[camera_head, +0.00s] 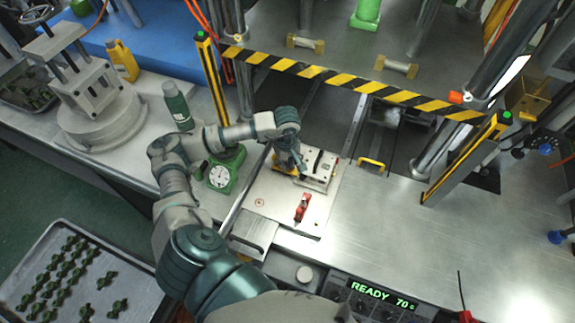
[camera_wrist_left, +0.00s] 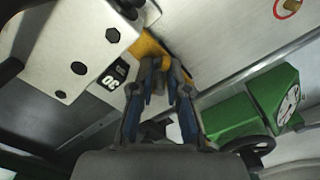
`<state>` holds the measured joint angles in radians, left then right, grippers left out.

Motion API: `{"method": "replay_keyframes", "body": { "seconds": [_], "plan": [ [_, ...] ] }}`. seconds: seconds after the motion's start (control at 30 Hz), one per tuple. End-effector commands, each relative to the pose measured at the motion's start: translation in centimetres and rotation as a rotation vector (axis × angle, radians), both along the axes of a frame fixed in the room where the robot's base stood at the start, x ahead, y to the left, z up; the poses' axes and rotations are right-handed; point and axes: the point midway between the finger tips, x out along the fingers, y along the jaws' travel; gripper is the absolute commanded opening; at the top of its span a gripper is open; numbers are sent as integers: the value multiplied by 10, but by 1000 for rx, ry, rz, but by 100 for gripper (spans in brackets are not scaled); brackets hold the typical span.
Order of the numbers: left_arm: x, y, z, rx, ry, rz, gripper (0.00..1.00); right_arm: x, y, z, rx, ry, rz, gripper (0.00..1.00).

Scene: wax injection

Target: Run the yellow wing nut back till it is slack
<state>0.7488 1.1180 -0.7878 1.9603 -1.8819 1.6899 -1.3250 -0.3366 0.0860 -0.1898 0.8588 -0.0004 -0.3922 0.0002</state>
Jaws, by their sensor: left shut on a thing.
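The yellow wing nut (camera_wrist_left: 150,45) shows in the left wrist view beside a pale metal mould block (camera_wrist_left: 60,45) with dark bolts. My left gripper (camera_wrist_left: 160,68) has its blue-edged fingers closed together at the wing nut, gripping it; the fingertips partly cover it. In the head view my left gripper (camera_head: 291,168) reaches down at the left side of the mould (camera_head: 318,170), and a bit of yellow shows at its tip. My right gripper is not in view.
A green dial gauge (camera_head: 222,172) stands just left of the gripper. A red clamp (camera_head: 302,207) sits on the plate in front of the mould. A striped press edge (camera_head: 340,78) hangs behind. The steel table at right is mostly clear.

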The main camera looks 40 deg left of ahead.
Motion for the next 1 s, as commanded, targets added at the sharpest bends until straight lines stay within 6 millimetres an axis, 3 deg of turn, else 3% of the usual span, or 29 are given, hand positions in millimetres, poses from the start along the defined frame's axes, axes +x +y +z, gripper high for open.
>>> {"method": "replay_keyframes", "body": {
  "seconds": [0.5,1.0],
  "plan": [
    [1,1,0,2,-4,489,0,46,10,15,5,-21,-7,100],
    [2,0,0,1,-3,964,0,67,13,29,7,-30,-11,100]
  ]
}}
